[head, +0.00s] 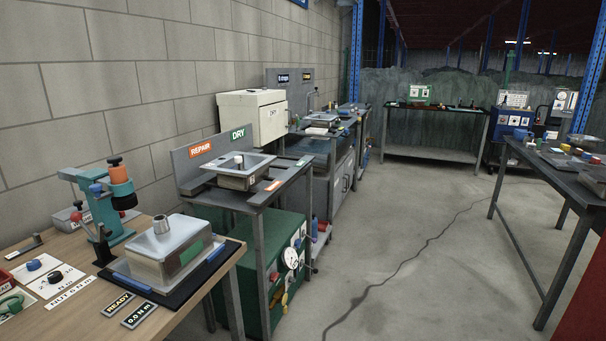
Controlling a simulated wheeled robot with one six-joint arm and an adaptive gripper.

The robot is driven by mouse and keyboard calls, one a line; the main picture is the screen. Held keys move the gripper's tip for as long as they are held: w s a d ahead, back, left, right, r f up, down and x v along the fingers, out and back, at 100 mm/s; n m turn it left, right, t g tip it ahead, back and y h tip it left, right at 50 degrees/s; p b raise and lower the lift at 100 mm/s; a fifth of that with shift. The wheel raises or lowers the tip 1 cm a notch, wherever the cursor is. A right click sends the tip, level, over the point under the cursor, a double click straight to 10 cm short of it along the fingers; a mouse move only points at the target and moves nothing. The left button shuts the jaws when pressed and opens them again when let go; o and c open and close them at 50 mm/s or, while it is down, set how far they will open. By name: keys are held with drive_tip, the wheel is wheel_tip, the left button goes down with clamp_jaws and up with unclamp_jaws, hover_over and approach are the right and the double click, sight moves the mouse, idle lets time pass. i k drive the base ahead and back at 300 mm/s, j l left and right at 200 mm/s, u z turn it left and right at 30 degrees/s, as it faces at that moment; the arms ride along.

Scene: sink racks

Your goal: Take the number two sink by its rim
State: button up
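Another steel basin (172,252) rests bottom-up on a black mat on the near wooden bench, with a short metal cylinder on top. A further sink-like steel piece (321,120) lies on a bench farther back. I cannot tell which one is number two. My gripper is not in view.
A teal press-like tool (108,212) stands on the wooden bench (70,252) at left. A white box (252,116) stands behind the grey stand, and a green cabinet (274,255) sits under it. A dark table (560,180) is at right.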

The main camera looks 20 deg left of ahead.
sight(255, 168)
drive_tip(key=i+l+u, duration=0.25)
drive_tip(key=i, duration=1)
drive_tip(key=i+u, duration=1)
drive_tip(key=u, duration=0.25)
drive_tip(key=i+u, duration=0.2)
drive_tip(key=u, duration=0.2)
drive_tip(key=i+u, duration=0.15)
drive_tip(key=u, duration=0.25)
